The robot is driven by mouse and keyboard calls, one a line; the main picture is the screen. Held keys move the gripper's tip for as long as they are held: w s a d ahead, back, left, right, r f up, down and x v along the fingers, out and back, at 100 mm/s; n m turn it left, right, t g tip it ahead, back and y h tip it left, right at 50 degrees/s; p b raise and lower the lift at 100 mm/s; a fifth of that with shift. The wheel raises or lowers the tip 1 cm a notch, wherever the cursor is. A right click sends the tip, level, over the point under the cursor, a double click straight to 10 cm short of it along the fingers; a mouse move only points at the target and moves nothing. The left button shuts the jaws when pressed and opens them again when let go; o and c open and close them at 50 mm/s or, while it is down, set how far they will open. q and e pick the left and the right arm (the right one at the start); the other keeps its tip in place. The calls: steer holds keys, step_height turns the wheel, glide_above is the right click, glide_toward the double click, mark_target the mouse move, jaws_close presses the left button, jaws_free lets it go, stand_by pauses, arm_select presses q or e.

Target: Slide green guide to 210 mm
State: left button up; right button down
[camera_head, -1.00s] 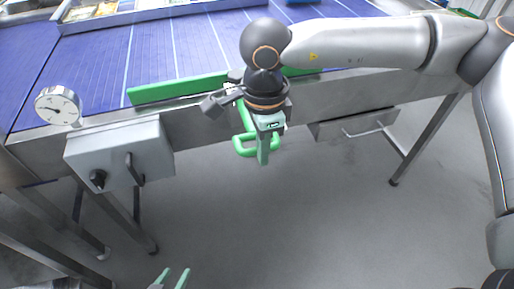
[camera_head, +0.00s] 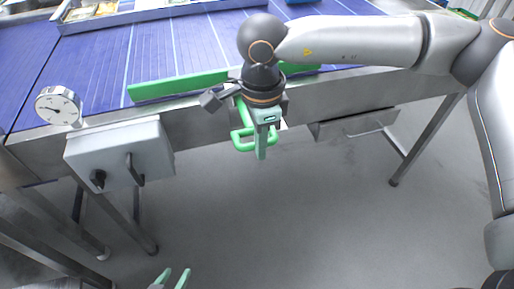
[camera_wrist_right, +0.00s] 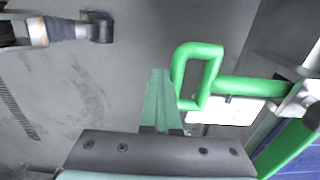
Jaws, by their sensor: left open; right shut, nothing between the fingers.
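The green guide (camera_head: 180,86) is a long upright rail along the near edge of the blue belt. Its green loop handle (camera_head: 243,142) hangs out over the near side of the frame and also shows in the right wrist view (camera_wrist_right: 213,75). My right gripper (camera_head: 261,148) is shut and empty, pointing down at the handle. In the right wrist view its closed fingers (camera_wrist_right: 159,98) are just left of the loop, very close to it; I cannot tell whether they touch. My left gripper (camera_head: 173,279) is open and empty at the bottom edge, far from the guide.
A round dial gauge (camera_head: 58,106) stands at the left of the conveyor, above a grey control box (camera_head: 119,153) with a knob and handle. The blue belt (camera_head: 160,55) carries pale lines. A drawer-like box (camera_head: 356,124) hangs at the right. The floor in front is clear.

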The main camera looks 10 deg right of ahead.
steer(key=shift+w, duration=0.35)
stand_by(0.6)
steer(key=shift+s, duration=0.1)
step_height(320, 180, up, 8)
steer(key=s+p, duration=0.2)
steer(key=p, duration=0.1)
steer(key=shift+s, duration=0.4)
stand_by(0.5)
stand_by(0.4)
